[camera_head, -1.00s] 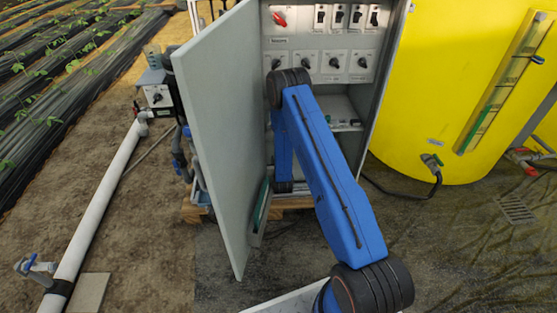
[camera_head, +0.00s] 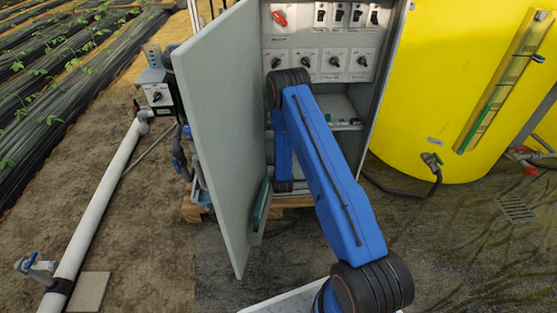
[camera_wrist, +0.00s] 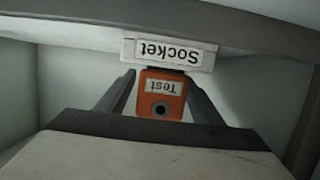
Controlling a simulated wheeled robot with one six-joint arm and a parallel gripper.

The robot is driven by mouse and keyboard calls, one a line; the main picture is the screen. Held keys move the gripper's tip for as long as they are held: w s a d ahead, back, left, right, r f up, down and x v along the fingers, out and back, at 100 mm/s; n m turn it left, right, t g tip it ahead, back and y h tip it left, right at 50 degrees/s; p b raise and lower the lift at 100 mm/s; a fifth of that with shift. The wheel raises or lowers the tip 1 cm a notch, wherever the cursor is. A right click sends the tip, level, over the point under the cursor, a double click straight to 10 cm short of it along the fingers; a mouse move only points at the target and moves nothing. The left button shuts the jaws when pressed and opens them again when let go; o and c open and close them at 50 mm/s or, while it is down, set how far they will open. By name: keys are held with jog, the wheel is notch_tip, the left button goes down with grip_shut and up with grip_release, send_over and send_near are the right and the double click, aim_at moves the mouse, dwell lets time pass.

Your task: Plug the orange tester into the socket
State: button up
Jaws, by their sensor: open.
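The orange tester (camera_wrist: 162,108), with a "Test" label and a dark round spot, shows in the wrist view, directly against the lower side of the white socket (camera_wrist: 168,53) as pictured. The "Socket" label reads upside down. A dark strip shows where the two meet; I cannot tell how deep the tester sits. My gripper (camera_wrist: 162,98) is open, with one finger on each side of the tester and a visible gap on both sides. In the head view my blue arm reaches into the cabinet, and the gripper, tester and socket are hidden there.
The grey cabinet (camera_head: 317,42) has several switches and knobs on its panel. Its open door (camera_head: 222,130) stands close to the left of my arm. A yellow tank (camera_head: 440,80) stands at the right. Pale cabinet walls (camera_wrist: 80,80) surround my gripper in the wrist view.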

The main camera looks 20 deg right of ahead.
jog(key=shift+s, duration=0.1)
jog(key=v, duration=0.7)
jog(key=shift+s+a, duration=0.1)
jog(key=shift+s, duration=0.1)
jog(key=shift+r, duration=0.15)
